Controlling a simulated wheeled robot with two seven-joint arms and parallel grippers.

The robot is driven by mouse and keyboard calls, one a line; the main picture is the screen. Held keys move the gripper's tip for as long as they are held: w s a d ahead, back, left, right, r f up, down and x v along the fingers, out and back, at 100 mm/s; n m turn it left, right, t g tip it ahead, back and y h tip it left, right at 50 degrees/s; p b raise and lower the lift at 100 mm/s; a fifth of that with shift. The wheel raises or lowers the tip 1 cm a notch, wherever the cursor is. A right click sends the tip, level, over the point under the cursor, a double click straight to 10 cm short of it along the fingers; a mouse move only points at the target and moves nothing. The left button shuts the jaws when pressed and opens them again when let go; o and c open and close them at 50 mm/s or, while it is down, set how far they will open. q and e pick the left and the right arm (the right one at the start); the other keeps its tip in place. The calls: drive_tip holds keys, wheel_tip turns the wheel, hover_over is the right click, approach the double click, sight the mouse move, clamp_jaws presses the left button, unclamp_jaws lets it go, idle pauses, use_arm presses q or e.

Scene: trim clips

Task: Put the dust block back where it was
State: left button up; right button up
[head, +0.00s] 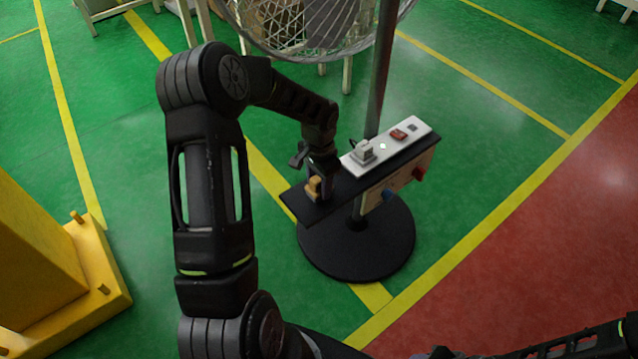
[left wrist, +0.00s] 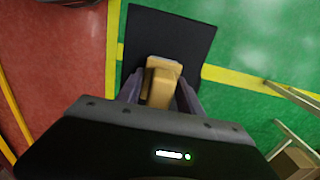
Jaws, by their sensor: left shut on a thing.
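The dust block (head: 314,187) is a small tan-yellow block. My left gripper (head: 320,182) points down and is shut on it, over the near left end of a narrow black shelf (head: 345,190). In the left wrist view the block (left wrist: 163,82) sits between the two fingers, with the black shelf (left wrist: 170,28) behind it. I cannot tell whether the block touches the shelf. Part of my right arm shows at the bottom right of the head view, but its fingers do not show.
A white strip (head: 424,129) on the shelf carries a grey block (head: 363,151) and a red-brown piece (head: 398,134). A red knob (head: 418,174) sits on the front panel. The stand has a pole (head: 381,70) and round black base (head: 355,250). A wire fan cage (head: 300,35) stands behind.

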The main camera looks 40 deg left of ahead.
use_arm(q)
drive_tip(key=shift+f, duration=0.15)
drive_tip(key=o, duration=1.2)
wheel_tip(320, 180, up, 12)
drive_tip(key=shift+r+p, duration=0.2)
drive_tip(key=shift+p, duration=0.35)
